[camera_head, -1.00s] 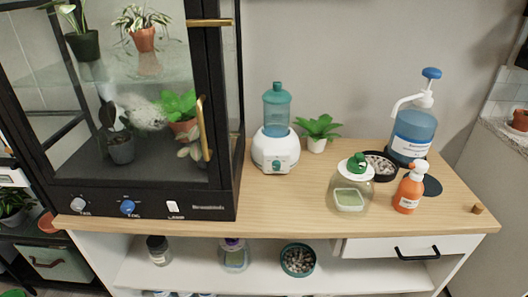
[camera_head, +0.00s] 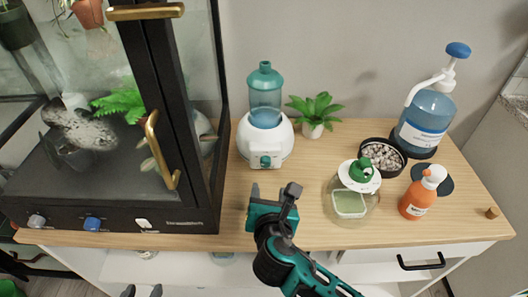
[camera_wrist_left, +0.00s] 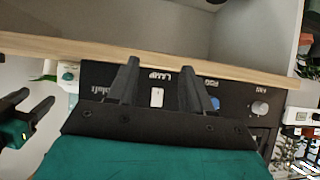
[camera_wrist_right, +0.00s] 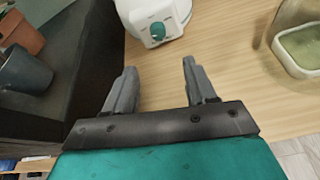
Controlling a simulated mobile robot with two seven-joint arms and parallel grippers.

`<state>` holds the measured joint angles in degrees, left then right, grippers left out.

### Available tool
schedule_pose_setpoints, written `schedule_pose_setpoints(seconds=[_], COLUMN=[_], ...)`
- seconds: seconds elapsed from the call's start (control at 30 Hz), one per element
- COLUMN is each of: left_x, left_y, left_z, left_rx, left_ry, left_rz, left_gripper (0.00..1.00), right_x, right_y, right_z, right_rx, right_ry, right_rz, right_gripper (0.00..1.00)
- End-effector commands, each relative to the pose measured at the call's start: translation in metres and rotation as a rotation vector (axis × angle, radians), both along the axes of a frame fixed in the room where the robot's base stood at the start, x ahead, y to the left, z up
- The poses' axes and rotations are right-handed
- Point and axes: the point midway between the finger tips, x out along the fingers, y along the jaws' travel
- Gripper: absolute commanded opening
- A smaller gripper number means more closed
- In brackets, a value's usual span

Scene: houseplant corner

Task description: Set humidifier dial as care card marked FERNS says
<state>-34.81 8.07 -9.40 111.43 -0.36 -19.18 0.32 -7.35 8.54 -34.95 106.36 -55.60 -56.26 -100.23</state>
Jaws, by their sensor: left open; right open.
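The white humidifier (camera_head: 250,142) with a teal tank stands on the wooden counter. Its teal dial (camera_head: 265,161) is on the front; the dial also shows at the top of the right wrist view (camera_wrist_right: 158,30). I cannot read the setting. My right gripper (camera_head: 273,193) is open and empty, in front of and below the dial, apart from it. My left gripper (camera_head: 142,291) is open at the bottom edge. In the left wrist view, its fingers (camera_wrist_left: 159,82) are before the cabinet's control panel, with nothing between them. I see no card marked FERNS.
The black glass cabinet (camera_head: 190,215) stands left of the humidifier, with FAN, FOG and LAMP controls. To the right are a potted plant (camera_head: 315,112), a glass jar (camera_head: 350,205), a pebble bowl (camera_head: 383,155), an orange spray bottle (camera_head: 415,200) and a blue pump bottle (camera_head: 425,120).

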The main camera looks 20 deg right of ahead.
Motion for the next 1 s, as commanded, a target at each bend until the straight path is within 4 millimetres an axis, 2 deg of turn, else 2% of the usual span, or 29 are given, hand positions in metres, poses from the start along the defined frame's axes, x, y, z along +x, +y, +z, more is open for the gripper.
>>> schedule_pose_setpoints(seconds=[0.17,0.27,0.5,0.7,1.0], left_x=[-0.007,-0.01,-0.013,-0.013,-0.007], left_y=[0.0,0.001,0.001,0.001,0.002], left_z=[-0.007,-0.012,-0.023,-0.03,-0.03], left_rx=[0.001,0.002,0.003,0.003,0.004], left_ry=[0.017,0.025,0.033,0.033,0.022], left_rz=[0.001,0.001,0.001,0.002,0.001], left_gripper=[0.5,0.5,0.5,0.5,0.5], right_x=[0.01,0.023,0.07,0.1,0.117], right_y=[-0.001,-0.004,-0.016,-0.024,-0.028], right_z=[-0.002,-0.008,-0.028,-0.041,-0.048], right_rx=[-0.028,-0.026,-0.024,-0.021,-0.02], right_ry=[-0.004,-0.004,-0.004,-0.003,-0.001], right_rz=[0.01,0.009,0.008,0.007,0.009], right_gripper=[0.56,0.56,0.56,0.56,0.56])
